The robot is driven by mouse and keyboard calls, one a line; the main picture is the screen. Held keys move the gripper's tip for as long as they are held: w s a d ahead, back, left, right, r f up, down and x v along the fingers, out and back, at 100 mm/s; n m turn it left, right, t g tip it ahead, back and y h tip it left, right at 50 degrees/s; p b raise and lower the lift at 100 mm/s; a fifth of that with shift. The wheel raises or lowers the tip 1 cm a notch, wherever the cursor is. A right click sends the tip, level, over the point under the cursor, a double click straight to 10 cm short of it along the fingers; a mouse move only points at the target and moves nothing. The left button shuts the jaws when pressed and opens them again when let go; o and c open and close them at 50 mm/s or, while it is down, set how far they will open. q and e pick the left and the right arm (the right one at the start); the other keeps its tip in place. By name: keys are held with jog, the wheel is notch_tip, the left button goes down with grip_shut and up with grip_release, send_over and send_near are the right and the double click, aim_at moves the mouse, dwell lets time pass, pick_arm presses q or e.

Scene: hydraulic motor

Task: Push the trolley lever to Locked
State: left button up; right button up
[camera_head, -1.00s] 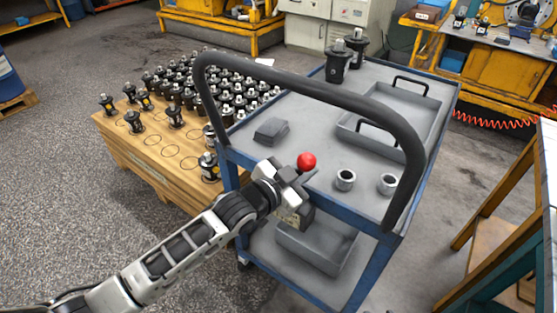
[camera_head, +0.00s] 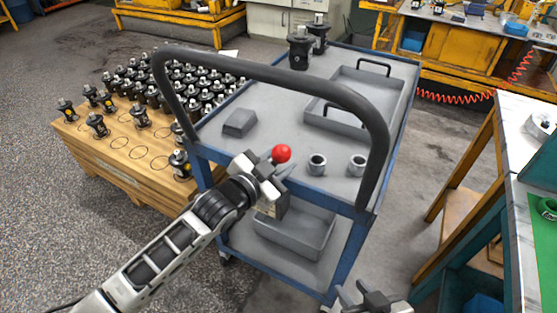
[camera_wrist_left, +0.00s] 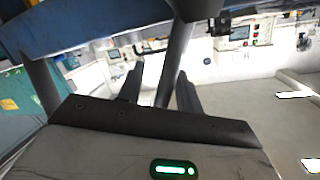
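The trolley lever's red ball knob (camera_head: 282,153) stands at the near edge of the blue-grey trolley (camera_head: 215,140), above a small box (camera_head: 272,207) with a label I cannot read. My left gripper (camera_head: 279,172) is right at the lever, just below the knob, and hides most of its stem; I cannot tell if it touches. In the left wrist view its two fingers (camera_wrist_left: 158,88) stand apart, with a dark bar behind the gap. The knob does not show there. My right gripper (camera_head: 370,292) is at the bottom edge, fingers apart and empty.
The trolley's black handle (camera_head: 270,72) arches over the lever. The trolley top carries a grey tray (camera_head: 388,100), a grey block (camera_head: 240,122), two metal rings and dark motors. A wooden pallet (camera_head: 115,150) with several motors stands left. A workbench (camera_head: 510,180) stands right.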

pick_arm(q)
jog(key=shift+a, duration=0.15)
jog(key=v, duration=1.5)
jog(key=shift+s+a, duration=0.2)
jog(key=shift+s, duration=0.15)
jog(key=s+a+f+n+g+y, duration=0.1)
jog(key=s+a+f+n+y, duration=0.1)
jog(key=s+f+n, duration=0.3)
jog(key=s+a+f+n+g+y, duration=0.1)
jog(key=s+f+n+y, duration=0.3)
jog(key=f, duration=0.5)
jog(key=shift+s+a+n+g, duration=0.3)
jog(key=shift+s+a+n, duration=0.1)
jog(key=shift+s+a, duration=0.5)
jog(key=shift+d+f, duration=0.1)
